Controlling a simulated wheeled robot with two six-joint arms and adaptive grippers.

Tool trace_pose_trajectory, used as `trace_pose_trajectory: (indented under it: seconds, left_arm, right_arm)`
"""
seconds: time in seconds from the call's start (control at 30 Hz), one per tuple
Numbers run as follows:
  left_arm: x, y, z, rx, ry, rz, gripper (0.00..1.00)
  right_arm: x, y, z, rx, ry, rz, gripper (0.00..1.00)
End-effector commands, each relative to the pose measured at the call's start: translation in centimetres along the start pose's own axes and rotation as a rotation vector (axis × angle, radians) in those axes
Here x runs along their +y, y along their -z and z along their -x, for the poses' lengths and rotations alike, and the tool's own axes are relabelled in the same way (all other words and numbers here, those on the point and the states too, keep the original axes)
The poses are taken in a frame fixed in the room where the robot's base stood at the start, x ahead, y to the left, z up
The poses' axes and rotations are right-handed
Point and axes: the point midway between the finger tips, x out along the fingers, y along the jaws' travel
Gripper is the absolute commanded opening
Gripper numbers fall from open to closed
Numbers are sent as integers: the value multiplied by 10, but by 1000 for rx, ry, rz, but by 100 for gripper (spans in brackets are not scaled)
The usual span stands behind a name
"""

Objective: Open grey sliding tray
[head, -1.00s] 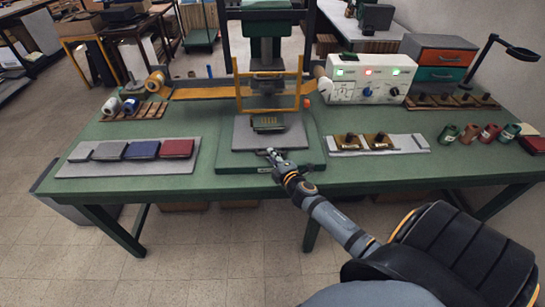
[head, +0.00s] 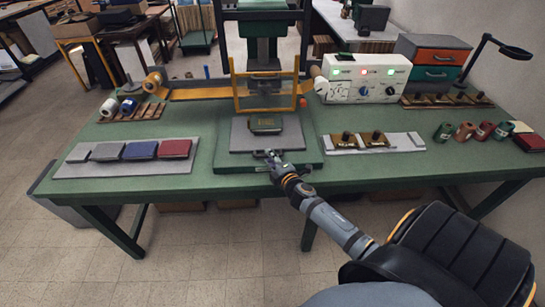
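The grey sliding tray (head: 240,137) is a flat plate on the green base of the press, under the yellow guard frame. My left gripper is out of view.
The yellow guard frame (head: 265,92) and the press column (head: 263,45) stand behind the tray. A grey board (head: 75,171) with several covers lies to the left. A white control box (head: 362,78) stands at the back right. The bench's front strip is mostly clear.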

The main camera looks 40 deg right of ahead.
Motion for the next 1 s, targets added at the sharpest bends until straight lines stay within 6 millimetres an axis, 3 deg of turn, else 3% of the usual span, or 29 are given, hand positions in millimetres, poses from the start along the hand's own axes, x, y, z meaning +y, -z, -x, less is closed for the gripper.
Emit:
trace_pose_trajectory:
  seconds: [0.13,0.5,0.7,1.0]
  left_arm:
    - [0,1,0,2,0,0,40]
    - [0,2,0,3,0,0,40]
    - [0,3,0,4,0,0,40]
    - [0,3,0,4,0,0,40]
  right_arm:
    - [-2,-1,21,0,4,5,24]
    - [-2,0,104,1,5,5,24]
    - [-1,0,118,1,2,1,24]
    - [-1,0,118,0,1,0,24]
